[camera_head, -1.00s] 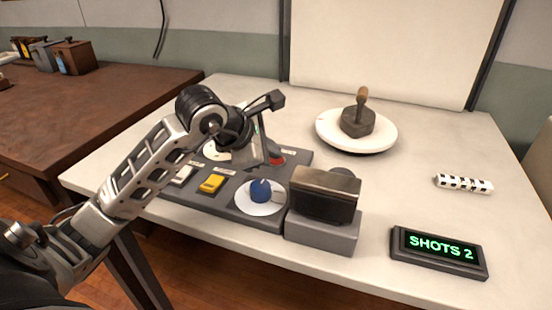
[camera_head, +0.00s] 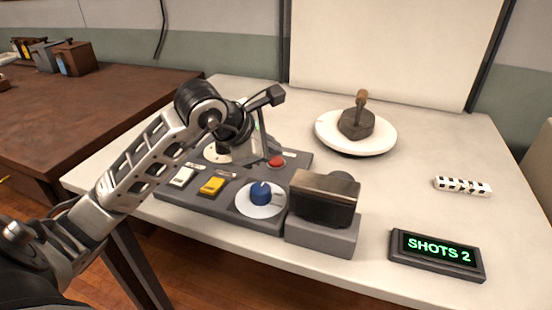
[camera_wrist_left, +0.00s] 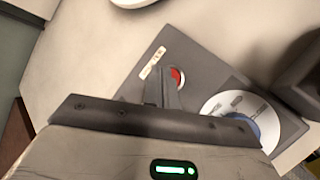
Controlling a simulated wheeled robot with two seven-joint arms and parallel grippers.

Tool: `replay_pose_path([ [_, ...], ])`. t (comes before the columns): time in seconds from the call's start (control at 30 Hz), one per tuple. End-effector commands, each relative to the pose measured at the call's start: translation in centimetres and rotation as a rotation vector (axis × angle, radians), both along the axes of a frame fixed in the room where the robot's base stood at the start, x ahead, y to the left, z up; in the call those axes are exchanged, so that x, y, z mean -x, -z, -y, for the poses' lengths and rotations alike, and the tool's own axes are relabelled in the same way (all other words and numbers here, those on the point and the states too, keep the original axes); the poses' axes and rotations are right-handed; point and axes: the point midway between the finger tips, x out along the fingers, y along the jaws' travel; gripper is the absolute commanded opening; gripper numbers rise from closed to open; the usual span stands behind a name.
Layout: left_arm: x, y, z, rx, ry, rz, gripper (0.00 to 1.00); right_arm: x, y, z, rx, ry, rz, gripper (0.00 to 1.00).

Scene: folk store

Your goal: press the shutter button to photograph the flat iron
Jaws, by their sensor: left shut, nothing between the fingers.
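The flat iron (camera_head: 356,124), dark with a wooden handle, rests on a round white turntable (camera_head: 385,141) in front of a pale backdrop. The red button (camera_head: 277,161) is on the grey control panel (camera_head: 232,207); it also shows in the left wrist view (camera_wrist_left: 178,78), partly hidden behind my fingers. My left gripper (camera_head: 264,160) is shut and empty, its tips just left of the red button; I cannot tell whether they touch it. The boxy camera (camera_head: 325,212) stands on a grey block. The display (camera_head: 437,252) reads SHOTS 2. My right gripper is not in view.
The panel also has a white switch (camera_head: 182,177), a yellow switch (camera_head: 212,186) and a blue knob (camera_head: 262,194) on a white dial. A black-and-white striped stick (camera_head: 463,186) lies at right. The white table is clear around the turntable. A brown table stands at left.

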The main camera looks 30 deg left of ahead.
Motion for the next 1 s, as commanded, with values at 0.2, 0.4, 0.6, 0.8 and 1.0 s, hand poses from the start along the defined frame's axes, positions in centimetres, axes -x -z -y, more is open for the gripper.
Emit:
replay_pose_path([
  [0.2,0.0,-0.6,0.0,0.0,-0.001,0.002,0.0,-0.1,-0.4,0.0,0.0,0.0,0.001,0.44],
  [0.4,0.0,-2.5,0.0,0.0,-0.001,0.002,0.0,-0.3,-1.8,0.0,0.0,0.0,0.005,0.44],
  [0.6,0.0,-4.5,0.0,-0.001,0.0,0.002,0.0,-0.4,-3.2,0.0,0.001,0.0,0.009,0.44],
  [0.8,0.0,-5.1,0.0,0.001,0.001,0.001,0.0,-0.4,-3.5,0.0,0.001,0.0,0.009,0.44],
  [1.0,0.0,-5.0,0.0,0.001,0.001,0.001,0.0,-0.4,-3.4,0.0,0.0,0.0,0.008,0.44],
])
